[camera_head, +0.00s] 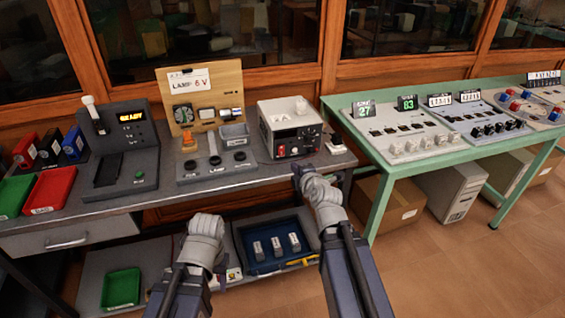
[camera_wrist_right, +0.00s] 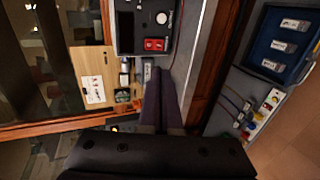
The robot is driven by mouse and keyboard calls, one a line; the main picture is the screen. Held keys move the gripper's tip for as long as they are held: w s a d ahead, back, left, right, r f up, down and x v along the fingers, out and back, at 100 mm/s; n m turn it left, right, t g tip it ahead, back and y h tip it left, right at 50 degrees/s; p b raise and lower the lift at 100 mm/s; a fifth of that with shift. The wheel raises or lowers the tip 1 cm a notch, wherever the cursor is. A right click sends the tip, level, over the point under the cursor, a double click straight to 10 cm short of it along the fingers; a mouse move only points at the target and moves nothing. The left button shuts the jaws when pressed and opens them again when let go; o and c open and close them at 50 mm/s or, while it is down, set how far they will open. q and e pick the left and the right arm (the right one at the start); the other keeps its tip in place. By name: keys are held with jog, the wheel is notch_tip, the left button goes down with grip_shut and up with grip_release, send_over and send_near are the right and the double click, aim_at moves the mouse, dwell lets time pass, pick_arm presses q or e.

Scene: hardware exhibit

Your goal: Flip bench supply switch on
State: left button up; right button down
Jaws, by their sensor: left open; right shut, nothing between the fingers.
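The bench supply is a pale grey box (camera_head: 290,128) at the right end of the grey bench, with a dark front panel, a dial and a red part (camera_head: 281,151) low on its front. It also shows turned sideways at the top of the right wrist view (camera_wrist_right: 140,25), where the red part (camera_wrist_right: 155,44) is plain. My right gripper (camera_head: 299,172) is in front of and below the supply, apart from it. Its fingers (camera_wrist_right: 162,88) are shut and empty. My left gripper (camera_head: 207,226) is low in front of the bench, open; its fingers are hard to make out.
A wooden lamp panel (camera_head: 227,82) stands left of the supply. A dark console (camera_head: 117,150) and red and green trays stand further left. A white block (camera_head: 335,144) sits right of the supply. The green table (camera_head: 385,178) stands to the right. A blue tray (camera_head: 254,262) is on the lower shelf.

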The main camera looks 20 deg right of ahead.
jog(key=b, duration=0.5)
send_near(281, 154)
jog(key=x, duration=0.7)
jog(key=shift+d, duration=0.1)
jog(key=shift+s, duration=0.1)
jog(key=shift+w+f, duration=0.2)
jog(key=shift+w, duration=0.1)
jog(key=shift+s+r, duration=0.1)
jog(key=shift+r, duration=0.1)
